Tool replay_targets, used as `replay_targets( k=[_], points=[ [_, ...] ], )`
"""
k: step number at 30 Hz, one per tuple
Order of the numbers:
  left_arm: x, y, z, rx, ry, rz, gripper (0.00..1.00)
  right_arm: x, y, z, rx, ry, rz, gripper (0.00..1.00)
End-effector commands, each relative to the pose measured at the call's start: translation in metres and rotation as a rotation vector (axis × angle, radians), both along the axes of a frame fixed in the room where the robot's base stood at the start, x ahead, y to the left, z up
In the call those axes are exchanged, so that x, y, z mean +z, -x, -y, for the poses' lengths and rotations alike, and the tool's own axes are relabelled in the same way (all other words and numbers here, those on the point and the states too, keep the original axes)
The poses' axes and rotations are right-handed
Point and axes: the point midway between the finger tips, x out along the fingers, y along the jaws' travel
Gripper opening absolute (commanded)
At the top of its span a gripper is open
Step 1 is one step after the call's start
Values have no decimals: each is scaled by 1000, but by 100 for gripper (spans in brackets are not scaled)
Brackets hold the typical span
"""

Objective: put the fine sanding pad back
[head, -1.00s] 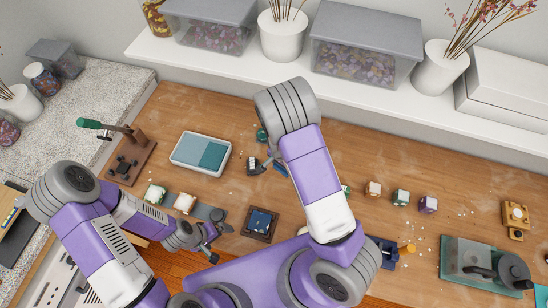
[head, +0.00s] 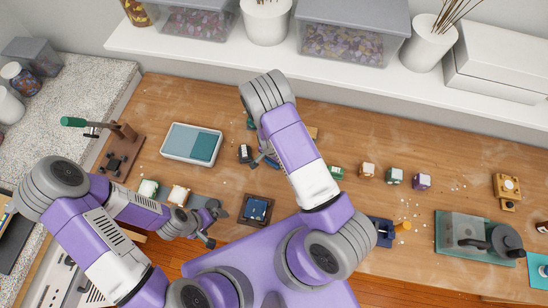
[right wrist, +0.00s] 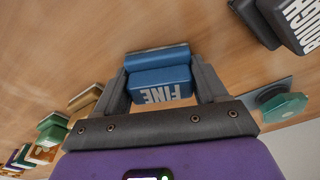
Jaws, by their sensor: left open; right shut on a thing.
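The fine sanding pad (right wrist: 160,85) is a blue block marked FINE. In the right wrist view my right gripper (right wrist: 162,78) is shut on it, a finger at each side. In the head view, the pad shows only as a small blue patch beside my right forearm, which hides much of that gripper. The dark coarse pad (right wrist: 300,22) lies close by; in the head view it is the dark block (head: 245,153) left of my right gripper. My left gripper (head: 214,225) is open and empty, low over the front of the bench, left of a dark square tray (head: 247,219).
A white-rimmed case with teal inside (head: 166,151) lies behind my left gripper. A lever press (head: 122,150) stands at left. The bench between the case and shelf is clear.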

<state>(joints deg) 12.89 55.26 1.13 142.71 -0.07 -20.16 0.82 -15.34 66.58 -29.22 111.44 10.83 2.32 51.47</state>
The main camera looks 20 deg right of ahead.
Motion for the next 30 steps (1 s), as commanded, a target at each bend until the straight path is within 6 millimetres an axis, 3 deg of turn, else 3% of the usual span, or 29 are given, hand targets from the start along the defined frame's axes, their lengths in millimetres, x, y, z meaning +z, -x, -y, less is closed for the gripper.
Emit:
replay_targets(
  k=[7,8,12,23,26,30],
  points=[
    [-5,0,0,0,0,0,97,-4,0,0,-1,0,0,43],
    [-4,0,0,0,0,0,97,-4,0,0,-1,0,0,75],
    [-3,0,0,0,0,0,97,-3,0,0,-1,1,1,96],
    [0,0,0,0,0,0,97,1,0,0,-1,1,1,97],
    [1,0,0,0,0,0,97,12,-1,-1,-1,1,5,97],
    [1,0,0,0,0,0,97,40,1,-5,0,0,6,97]
  ],
)
